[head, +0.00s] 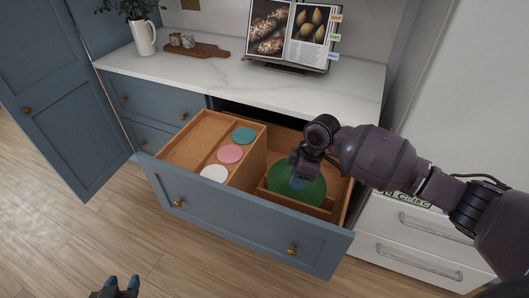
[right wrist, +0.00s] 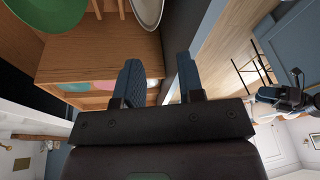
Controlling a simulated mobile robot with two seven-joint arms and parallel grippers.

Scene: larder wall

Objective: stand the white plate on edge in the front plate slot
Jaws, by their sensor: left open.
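The white plate (right wrist: 148,9) shows at the top of the right wrist view, partly cut off by the frame, near the drawer's front side. I cannot tell whether it rests fully in the front slot; in the head view I cannot make it out. My right gripper (head: 297,182) is over the right part of the open drawer. In the right wrist view its fingers (right wrist: 158,75) stand apart with nothing held between them, the plate beyond their tips. A green plate (head: 312,190) is in the drawer behind the gripper. My left gripper (head: 122,284) is open and empty, low over the floor.
The open drawer (head: 232,213) has a left section with teal (head: 244,134), pink (head: 230,153) and white (head: 213,173) round pieces, beside a wooden divider. The counter (head: 185,72) above holds a jug, a board and a book stand. White drawers (head: 420,235) stand at right.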

